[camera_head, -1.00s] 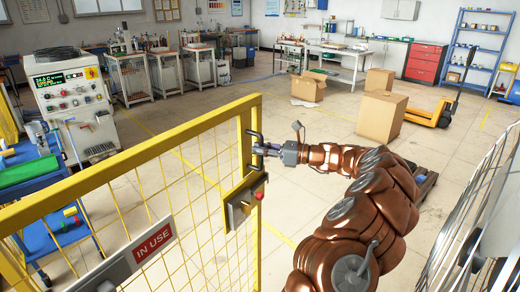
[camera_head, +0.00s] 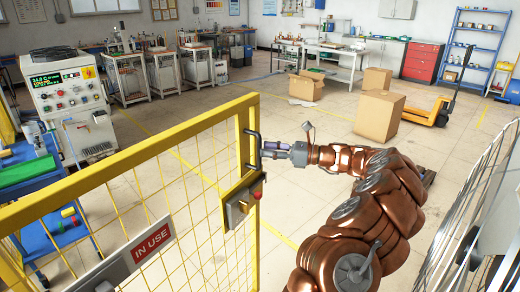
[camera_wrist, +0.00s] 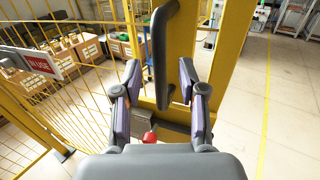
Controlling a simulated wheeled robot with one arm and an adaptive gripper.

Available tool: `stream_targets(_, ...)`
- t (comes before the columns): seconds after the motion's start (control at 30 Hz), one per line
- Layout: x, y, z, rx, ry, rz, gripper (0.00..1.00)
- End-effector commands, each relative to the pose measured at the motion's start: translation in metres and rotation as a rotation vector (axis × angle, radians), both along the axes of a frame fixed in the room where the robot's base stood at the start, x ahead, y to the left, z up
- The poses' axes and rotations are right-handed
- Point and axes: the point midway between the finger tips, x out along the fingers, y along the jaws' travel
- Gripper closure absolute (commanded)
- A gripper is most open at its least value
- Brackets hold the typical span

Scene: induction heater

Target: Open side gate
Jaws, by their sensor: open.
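The yellow mesh side gate (camera_head: 246,150) stands at the left of the head view, with an "IN USE" sign (camera_head: 151,240) on it. A dark vertical handle (camera_head: 254,150) is on its end post, above a latch box (camera_head: 240,203) with a red knob (camera_head: 258,195). My gripper (camera_head: 266,151) is at the handle, reaching in from the right. In the wrist view my gripper (camera_wrist: 155,88) is open, with one purple-padded finger on each side of the handle (camera_wrist: 160,50). A gap shows on the left; contact on the right is unclear.
A control cabinet (camera_head: 70,105) and a blue cart (camera_head: 45,190) stand beyond the gate. Cardboard boxes (camera_head: 380,115) and a yellow pallet jack (camera_head: 428,115) are at the back right. A mesh panel (camera_head: 470,210) is close on the right. Open floor lies behind my arm.

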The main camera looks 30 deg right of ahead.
Motion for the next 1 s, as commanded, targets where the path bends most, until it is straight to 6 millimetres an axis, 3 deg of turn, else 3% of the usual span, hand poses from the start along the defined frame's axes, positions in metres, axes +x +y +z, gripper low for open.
stream_targets(0.2, -0.03, -0.033, -0.001, -0.004, 0.0, -0.005, 0.59)
stream_targets(0.5, -0.055, -0.057, 0.0, -0.003, 0.0, -0.001, 0.59)
stream_targets(0.87, -0.059, -0.06, 0.0, -0.003, 0.0, 0.0, 0.59)
stream_targets(1.0, -0.058, -0.054, 0.002, -0.009, -0.004, 0.011, 0.72)
